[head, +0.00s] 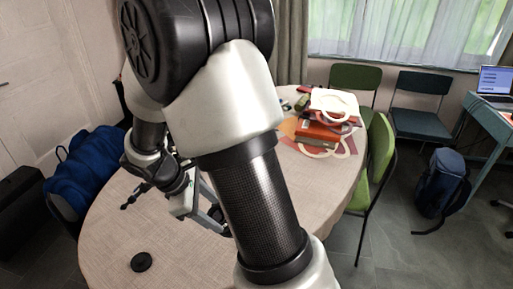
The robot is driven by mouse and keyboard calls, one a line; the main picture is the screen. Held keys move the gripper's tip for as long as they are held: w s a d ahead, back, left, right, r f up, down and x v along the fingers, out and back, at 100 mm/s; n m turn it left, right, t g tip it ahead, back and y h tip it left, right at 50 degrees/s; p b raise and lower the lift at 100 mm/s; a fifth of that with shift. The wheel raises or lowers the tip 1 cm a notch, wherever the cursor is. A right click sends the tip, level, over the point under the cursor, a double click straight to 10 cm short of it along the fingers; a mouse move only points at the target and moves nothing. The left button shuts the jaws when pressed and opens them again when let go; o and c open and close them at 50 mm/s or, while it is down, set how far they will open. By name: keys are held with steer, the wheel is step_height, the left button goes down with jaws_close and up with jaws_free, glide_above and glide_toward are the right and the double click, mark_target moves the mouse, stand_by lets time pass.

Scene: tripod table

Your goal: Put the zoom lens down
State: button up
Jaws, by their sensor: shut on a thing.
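My gripper (212,216) is left of centre in the head view, above or at the round table (110,225), partly hidden behind my own arm. It is shut on a dark thing, apparently the zoom lens, of which little can be made out beside the fingers. Whether it touches the tabletop cannot be told. A round black disc-like thing (141,262) lies apart on the table's near left, in front of the gripper.
A small dark knobbed thing (134,196) shows left of the gripper. Red boxes (318,134) and papers lie on the table's far right. Green (378,165) and dark chairs (422,105) and a blue backpack (441,182) stand around. The table's near left has bare room.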

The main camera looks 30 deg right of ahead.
steer(key=w+a+r+m+y+b, duration=0.2)
steer(key=w+a+r+y, duration=0.1)
steer(key=w+a+y, duration=0.3)
step_height(320, 180, down, 10)
steer(key=b, duration=0.2)
steer(key=shift+w+d+f+t, duration=0.2)
steer(key=shift+w+d+t, duration=0.1)
steer(key=shift+w+d, duration=0.15)
steer(key=o, duration=1.1)
